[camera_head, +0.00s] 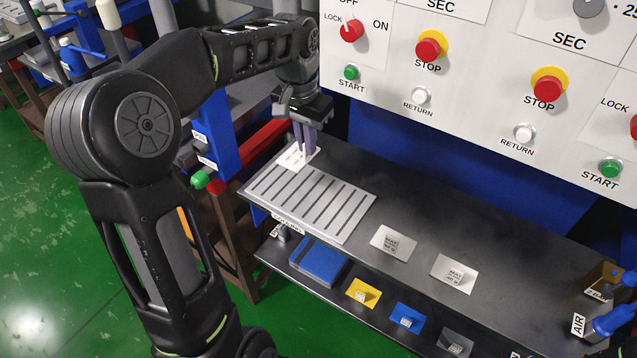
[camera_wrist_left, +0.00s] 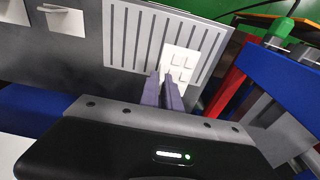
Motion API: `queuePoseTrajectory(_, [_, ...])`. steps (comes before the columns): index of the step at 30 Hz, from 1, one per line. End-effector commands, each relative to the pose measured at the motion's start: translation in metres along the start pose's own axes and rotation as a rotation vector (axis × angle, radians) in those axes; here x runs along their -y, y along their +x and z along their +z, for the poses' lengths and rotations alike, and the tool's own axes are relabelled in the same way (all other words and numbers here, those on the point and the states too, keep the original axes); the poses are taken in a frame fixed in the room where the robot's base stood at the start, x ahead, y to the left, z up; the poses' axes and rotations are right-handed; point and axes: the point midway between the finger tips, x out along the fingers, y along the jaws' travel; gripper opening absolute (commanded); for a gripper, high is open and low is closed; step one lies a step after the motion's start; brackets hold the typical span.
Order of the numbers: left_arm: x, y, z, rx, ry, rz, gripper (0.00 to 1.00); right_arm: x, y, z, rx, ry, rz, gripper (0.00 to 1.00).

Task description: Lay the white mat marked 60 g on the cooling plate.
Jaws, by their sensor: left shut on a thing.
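The cooling plate (camera_head: 312,200) is a light grey slotted plate on the left end of the dark bench; it also shows in the left wrist view (camera_wrist_left: 150,38). A small white mat (camera_head: 290,158) is at the plate's back left corner, and it shows in the left wrist view (camera_wrist_left: 184,60) over the plate's end. Its marking is too small to read. My left gripper (camera_head: 305,155) points down with its purple fingers shut on this mat's edge. I cannot tell whether the mat touches the plate. My right gripper is out of view.
Two pale mats (camera_head: 393,243) (camera_head: 454,273) with small handles lie right of the plate. A lower shelf holds a blue box (camera_head: 318,261), a yellow piece (camera_head: 363,292) and a blue piece (camera_head: 407,317). The control panel (camera_head: 480,90) rises behind the bench.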

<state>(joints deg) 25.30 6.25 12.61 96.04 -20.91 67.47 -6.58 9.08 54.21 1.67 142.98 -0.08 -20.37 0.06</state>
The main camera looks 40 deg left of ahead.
Motion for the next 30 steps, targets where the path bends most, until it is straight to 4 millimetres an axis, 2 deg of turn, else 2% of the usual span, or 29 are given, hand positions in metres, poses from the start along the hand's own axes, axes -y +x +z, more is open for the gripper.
queuePoseTrajectory(8, [0.0, 0.004, 0.0, 0.001, 0.0, 0.0, 0.0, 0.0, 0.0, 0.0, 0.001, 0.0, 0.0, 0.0])
queuePoseTrajectory(15, [0.0, 0.04, 0.005, 0.004, 0.0, 0.001, 0.0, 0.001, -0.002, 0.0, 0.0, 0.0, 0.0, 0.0])
queuePoseTrajectory(18, [0.0, 0.049, 0.006, 0.001, 0.0, 0.0, 0.0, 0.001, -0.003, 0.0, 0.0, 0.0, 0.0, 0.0])
queuePoseTrajectory(27, [0.0, 0.051, 0.006, -0.001, 0.0, 0.0, 0.0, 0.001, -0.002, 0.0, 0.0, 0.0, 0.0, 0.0])
queuePoseTrajectory(30, [0.0, 0.058, 0.007, 0.003, 0.0, 0.0, 0.0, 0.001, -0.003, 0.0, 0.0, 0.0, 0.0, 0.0])
